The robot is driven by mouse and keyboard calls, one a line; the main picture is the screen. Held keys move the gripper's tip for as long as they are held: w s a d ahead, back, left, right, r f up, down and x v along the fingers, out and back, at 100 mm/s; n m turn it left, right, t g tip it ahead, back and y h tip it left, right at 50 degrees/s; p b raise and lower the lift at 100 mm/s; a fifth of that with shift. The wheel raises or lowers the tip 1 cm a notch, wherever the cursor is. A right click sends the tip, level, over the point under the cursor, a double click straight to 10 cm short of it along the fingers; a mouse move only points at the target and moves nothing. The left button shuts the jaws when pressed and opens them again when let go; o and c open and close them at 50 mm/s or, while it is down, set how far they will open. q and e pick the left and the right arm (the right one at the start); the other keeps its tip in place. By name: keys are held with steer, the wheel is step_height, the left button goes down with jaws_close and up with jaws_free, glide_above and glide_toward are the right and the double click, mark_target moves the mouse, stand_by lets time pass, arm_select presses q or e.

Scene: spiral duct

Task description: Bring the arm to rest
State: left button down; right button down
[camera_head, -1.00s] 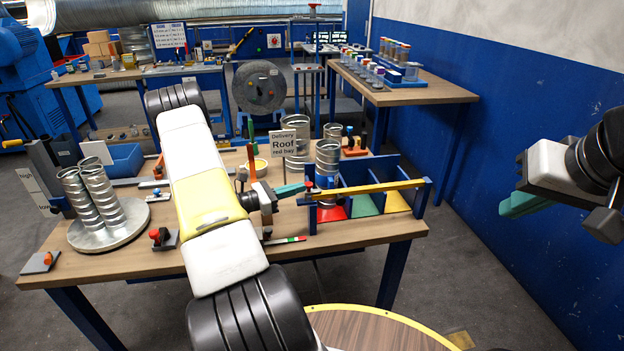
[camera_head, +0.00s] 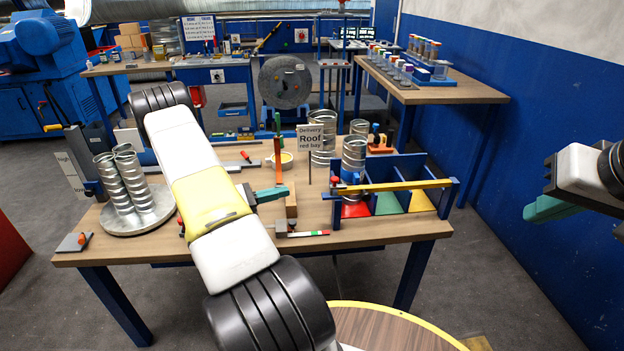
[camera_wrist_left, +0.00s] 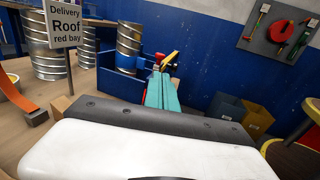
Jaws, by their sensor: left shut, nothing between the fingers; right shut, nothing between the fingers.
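My left arm reaches across the table (camera_head: 400,232) in the head view. Its teal-fingered left gripper (camera_head: 271,194) is shut and empty, left of the three-bay rack (camera_head: 448,190) and apart from it. In the left wrist view the closed teal fingers (camera_wrist_left: 162,93) point toward the rack and hold nothing. My right gripper (camera_head: 549,208) is shut and empty at the right, in front of the blue wall. A spiral duct (camera_head: 354,155) stands at the red bay, its lower part partly hidden by the rack.
The "Delivery Roof red bay" sign (camera_head: 311,140) and another duct (camera_head: 322,130) stand behind the left gripper. Several ducts stand on a round metal plate (camera_head: 160,214) at left. An orange-and-green upright tool (camera_head: 278,155) is close to the left gripper. A round wooden top (camera_head: 385,330) lies in front.

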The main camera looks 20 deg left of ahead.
arm_select(q)
steer(key=shift+r, duration=0.1)
stand_by(0.4)
steer(key=s+d+r+m+g+y, duration=0.1)
steer(key=s+d+r+m+g, duration=0.1)
steer(key=d+r+m+g, duration=0.5)
steer(key=s+d+r+m+g, duration=0.2)
steer(key=d+r+m+g, duration=0.2)
steer(key=d+r+m, duration=0.55)
steer(key=s+d+r+m+t+y, duration=0.2)
steer(key=s+d+r+m+y, duration=0.2)
steer(key=s, duration=0.3)
steer(key=s+d+r+m+t+y, duration=0.2)
steer(key=s+d+r+m+y, duration=0.3)
steer(key=s+r+m, duration=0.1)
steer(key=shift+s+d+m, duration=0.25)
steer(key=shift+s+m, duration=0.4)
steer(key=shift+s, duration=0.25)
steer(key=shift+r, duration=0.1)
